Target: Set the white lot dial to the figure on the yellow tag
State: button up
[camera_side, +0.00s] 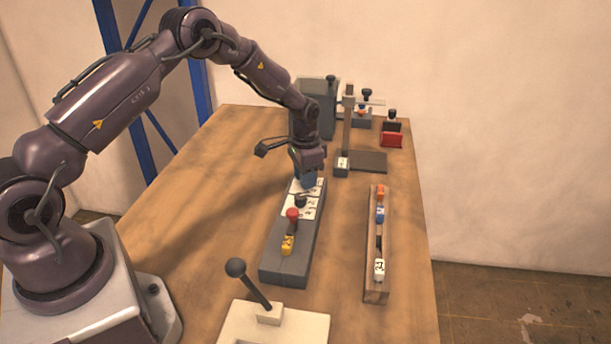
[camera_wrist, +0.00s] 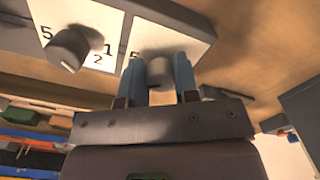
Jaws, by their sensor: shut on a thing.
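A long dark grey console (camera_side: 290,258) lies on the table with white dial plates along its top. My gripper (camera_side: 308,181) is at the console's far end, pointing down. In the wrist view its blue fingers (camera_wrist: 159,74) are shut on a grey knob (camera_wrist: 160,69) on a white dial plate (camera_wrist: 187,30). Beside it is a second knob (camera_wrist: 68,48) on a plate marked 5, 1 and 2. The held knob's setting is mostly hidden by the fingers.
A red-topped knob (camera_side: 292,214) and a black knob (camera_side: 300,201) stand nearer on the console. A wooden rack (camera_side: 375,288) with orange, blue and white pieces is to the right. A lever (camera_side: 252,287) stands in front. Grey fixtures (camera_side: 362,160) stand behind.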

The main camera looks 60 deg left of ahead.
jog(key=m, duration=0.5)
jog(key=shift+a, duration=0.1)
jog(key=shift+m, duration=0.3)
dwell(0.4)
jog(key=o, duration=0.9)
notch_tip(320, 180, up, 13)
jog(key=shift+r, duration=0.1)
